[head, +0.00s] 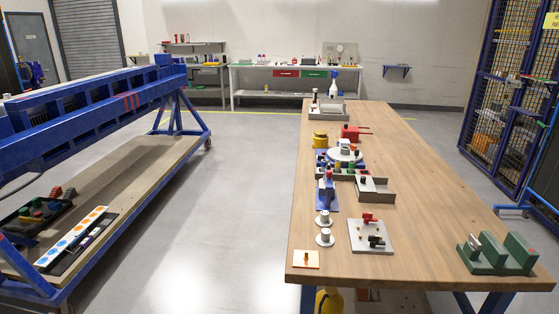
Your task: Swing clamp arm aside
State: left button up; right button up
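Neither of my grippers is in view. A round pale jig (345,154) with small coloured parts on top stands around the middle of the long wooden table (420,160). It is small in the view, and I cannot make out a clamp arm on it or its position. A grey plate (365,247) nearer the front carries a red clamp-like part (369,218) and a black one (376,241). I cannot tell whether either is the clamp arm.
A blue fixture (326,190), an open grey tray (375,188) and two round metal pieces (324,228) stand close to the jig. A green block fixture (498,255) sits at the front right. A blue frame (110,108) stands left, with clear floor between.

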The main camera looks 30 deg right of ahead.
aim_at(329, 176)
jog(key=l+z, duration=0.1)
jog(key=z, duration=0.25)
jog(key=l+z, duration=0.1)
jog(key=z, duration=0.3)
jog(key=l+z, duration=0.1)
jog(key=z, duration=0.25)
